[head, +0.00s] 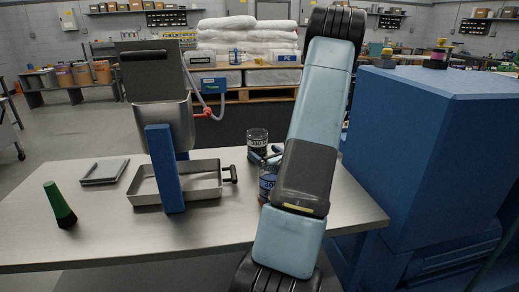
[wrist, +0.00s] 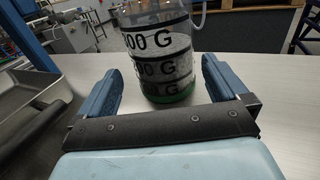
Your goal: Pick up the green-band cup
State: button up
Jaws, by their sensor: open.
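The green-band cup (wrist: 155,70) is clear, with black 300 G markings and a green band around its base. It stands upright on the table in the wrist view, and its top is cut off. My gripper (wrist: 160,72) is open, with one blue finger at each side of the cup and visible space at both sides.
A metal tray (head: 208,192) with a black handle lies left of the cups, below a hopper (head: 160,118) and blue post (head: 165,170). A green-handled brush (head: 60,206) stands at the table's left.

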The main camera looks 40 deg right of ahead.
aim_at(263, 151)
jog(key=w, duration=0.2)
jog(key=w+d, duration=0.1)
jog(key=w, duration=0.1)
jog(key=shift+w+f, duration=0.1)
jog(key=shift+w, duration=0.25)
jog(key=shift+c, duration=0.5)
jog(key=c, duration=0.9)
